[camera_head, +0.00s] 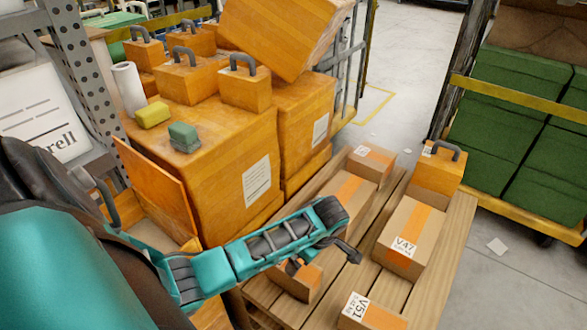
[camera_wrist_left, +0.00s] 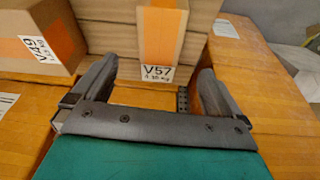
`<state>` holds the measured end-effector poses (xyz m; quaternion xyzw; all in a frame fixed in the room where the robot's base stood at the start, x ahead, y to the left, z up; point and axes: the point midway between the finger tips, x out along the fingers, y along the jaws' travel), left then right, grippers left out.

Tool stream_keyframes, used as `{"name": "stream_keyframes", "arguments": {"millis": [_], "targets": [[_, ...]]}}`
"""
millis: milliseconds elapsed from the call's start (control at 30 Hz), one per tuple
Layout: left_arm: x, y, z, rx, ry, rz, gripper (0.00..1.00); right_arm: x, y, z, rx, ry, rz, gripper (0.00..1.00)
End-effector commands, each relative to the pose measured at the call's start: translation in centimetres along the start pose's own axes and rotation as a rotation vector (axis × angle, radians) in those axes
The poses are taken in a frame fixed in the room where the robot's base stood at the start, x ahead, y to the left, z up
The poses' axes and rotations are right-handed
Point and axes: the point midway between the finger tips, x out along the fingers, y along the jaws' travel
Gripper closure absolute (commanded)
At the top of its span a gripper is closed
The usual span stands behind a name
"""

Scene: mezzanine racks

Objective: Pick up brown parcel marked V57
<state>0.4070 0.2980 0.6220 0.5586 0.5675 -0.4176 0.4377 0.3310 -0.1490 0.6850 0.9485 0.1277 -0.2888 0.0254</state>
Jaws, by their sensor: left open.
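The brown parcel marked V57 (camera_wrist_left: 185,42) shows in the left wrist view, with an orange tape band and a white label facing me. It is straight ahead, between the lines of my open left fingers (camera_wrist_left: 157,70). Whether the fingers overlap its sides I cannot tell. In the head view my left gripper (camera_head: 325,256) reaches in from the left, over the pallet's left side. A brown parcel (camera_head: 297,284) lies partly hidden beneath it, its label not readable. I cannot tell which parcel there is V57. My right gripper is not in view.
A parcel marked V49 (camera_wrist_left: 38,40) sits to the left in the wrist view. On the wooden pallet (camera_head: 447,240) are parcels V47 (camera_head: 412,232) and V51 (camera_head: 372,316), plus an orange handled box (camera_head: 437,170). Large orange crates (camera_head: 215,150) stand behind my left arm.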

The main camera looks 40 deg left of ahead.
Motion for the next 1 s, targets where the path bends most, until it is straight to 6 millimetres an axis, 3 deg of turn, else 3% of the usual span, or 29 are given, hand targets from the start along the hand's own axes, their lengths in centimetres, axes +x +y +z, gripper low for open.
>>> {"name": "stream_keyframes", "arguments": {"millis": [167, 500, 767, 1000], "targets": [[0.5, 0.1, -0.8, -0.094, 0.029, -0.045, 0.00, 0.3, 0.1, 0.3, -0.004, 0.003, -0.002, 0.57], [6.4, -0.1, -1.1, -0.100, 0.033, -0.048, 0.00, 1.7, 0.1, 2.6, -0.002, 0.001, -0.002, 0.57], [8.0, -0.1, -1.1, -0.099, 0.030, -0.045, 0.00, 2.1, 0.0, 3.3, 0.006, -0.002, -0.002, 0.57], [11.5, -0.2, -1.1, -0.098, 0.032, -0.047, 0.00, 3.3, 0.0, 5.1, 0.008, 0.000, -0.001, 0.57]]}}
